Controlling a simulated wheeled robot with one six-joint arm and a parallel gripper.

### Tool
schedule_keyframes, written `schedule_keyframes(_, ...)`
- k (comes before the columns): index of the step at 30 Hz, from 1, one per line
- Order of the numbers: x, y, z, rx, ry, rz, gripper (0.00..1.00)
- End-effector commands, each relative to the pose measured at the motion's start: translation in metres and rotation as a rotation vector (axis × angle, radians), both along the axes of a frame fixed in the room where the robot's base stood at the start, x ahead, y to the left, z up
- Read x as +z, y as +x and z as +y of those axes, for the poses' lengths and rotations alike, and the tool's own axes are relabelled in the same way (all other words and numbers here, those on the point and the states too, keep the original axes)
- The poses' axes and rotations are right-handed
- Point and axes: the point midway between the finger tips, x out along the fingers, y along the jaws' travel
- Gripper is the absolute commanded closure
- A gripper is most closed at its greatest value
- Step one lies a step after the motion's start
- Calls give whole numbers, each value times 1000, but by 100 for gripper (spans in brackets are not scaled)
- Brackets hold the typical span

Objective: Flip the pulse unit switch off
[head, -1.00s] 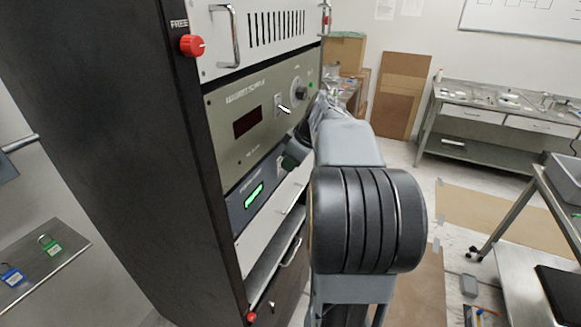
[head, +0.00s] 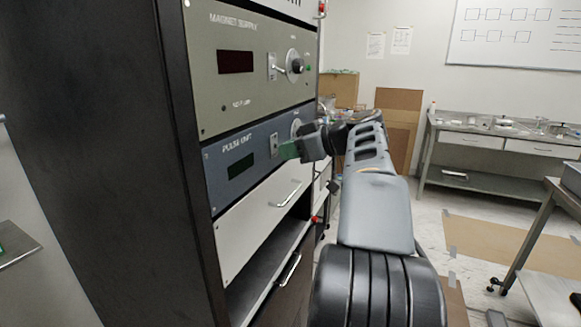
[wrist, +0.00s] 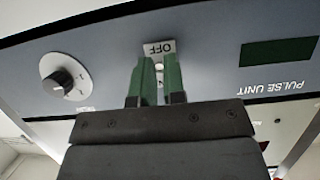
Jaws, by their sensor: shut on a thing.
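The blue-grey pulse unit panel (head: 232,142) sits in the rack under the magnet supply (head: 225,95). Its display (head: 241,166) is dark; it also shows dark green in the wrist view (wrist: 277,52). The switch plate (head: 274,144) is just left of my gripper (head: 285,151). In the wrist view the panel is upside down, and the OFF label (wrist: 159,47) shows above the fingertips. My gripper's green fingers (wrist: 158,75) straddle the plate and are shut on the switch, whose lever is mostly hidden between them.
A round black knob (wrist: 63,82) is beside the switch on the panel. A white drawer front with a handle (head: 287,193) is below the unit.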

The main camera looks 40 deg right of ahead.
Motion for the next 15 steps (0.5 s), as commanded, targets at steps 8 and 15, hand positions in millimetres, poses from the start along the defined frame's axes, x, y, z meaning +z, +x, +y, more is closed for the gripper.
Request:
schedule_keyframes(8,-4,0,0,1,28,-49,100)
schedule_keyframes(15,-3,1,0,1,32,-54,100)
